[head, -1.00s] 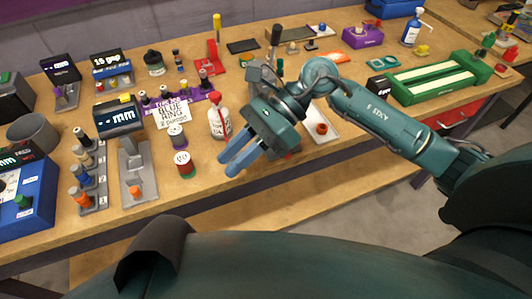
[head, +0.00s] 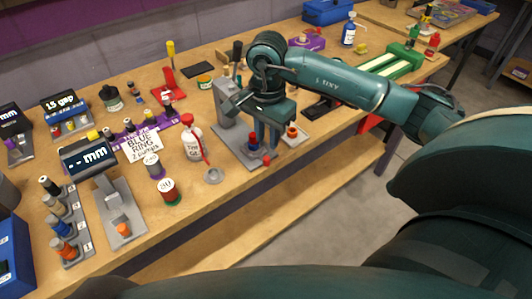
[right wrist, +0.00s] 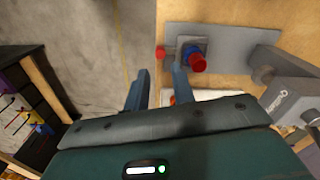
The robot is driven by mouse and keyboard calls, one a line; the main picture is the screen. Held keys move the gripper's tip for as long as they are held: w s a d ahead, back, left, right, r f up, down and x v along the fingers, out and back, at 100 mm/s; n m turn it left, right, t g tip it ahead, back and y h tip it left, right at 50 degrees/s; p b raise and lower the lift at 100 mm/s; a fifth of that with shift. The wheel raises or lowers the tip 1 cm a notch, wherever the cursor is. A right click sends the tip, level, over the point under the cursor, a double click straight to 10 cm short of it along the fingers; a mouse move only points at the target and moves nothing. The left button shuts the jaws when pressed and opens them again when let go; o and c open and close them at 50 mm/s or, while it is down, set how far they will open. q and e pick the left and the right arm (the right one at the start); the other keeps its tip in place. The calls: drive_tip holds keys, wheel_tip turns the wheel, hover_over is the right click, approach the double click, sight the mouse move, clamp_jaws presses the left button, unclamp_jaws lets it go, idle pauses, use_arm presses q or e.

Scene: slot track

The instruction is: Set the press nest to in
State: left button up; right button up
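The press (head: 230,112) is a grey upright stand on a flat base plate near the bench's front edge. Its base plate (right wrist: 232,42) also shows in the right wrist view. The nest (right wrist: 185,46) is a small block on that plate, carrying a blue part with a red top (right wrist: 198,62). A red knob (right wrist: 160,53) sticks out from the nest on its left in that view. My right gripper (right wrist: 160,76) is open and empty, its fingertips just short of the knob, which shows between them. In the head view the fingers partly hide the nest. My left gripper is not in view.

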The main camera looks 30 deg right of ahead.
sight(266, 158)
wheel_tip(266, 158, down, 7)
drive_tip(key=shift+r, duration=0.1)
idle(0.3)
clamp_jaws()
